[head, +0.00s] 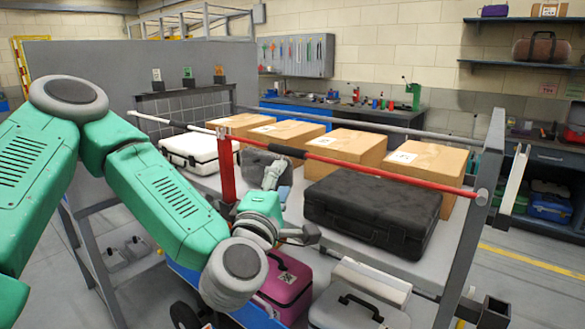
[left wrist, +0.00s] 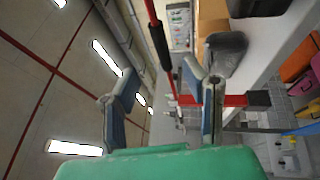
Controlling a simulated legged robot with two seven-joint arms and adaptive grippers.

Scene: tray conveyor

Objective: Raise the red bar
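The red bar (head: 390,176) runs across the front of the tray conveyor, from a red post (head: 227,170) at the left to a grey upright at the right. It lies lowered, nearly level, with a black grip sleeve (head: 287,151) near its left end. My left gripper (head: 293,203) is open just below and in front of the sleeve. In the left wrist view, the bar (left wrist: 153,12) and sleeve (left wrist: 161,48) appear between the spread fingers of the left gripper (left wrist: 162,78); no contact shows. The red post (left wrist: 235,100) appears behind one finger. My right gripper is not in view.
Behind the bar, a black case (head: 370,212), cardboard boxes (head: 345,148) and a white case (head: 195,150) stand on the conveyor top. A magenta case (head: 285,285) and a grey case (head: 360,305) sit below, near my arm. A grey panel (head: 90,60) stands at left.

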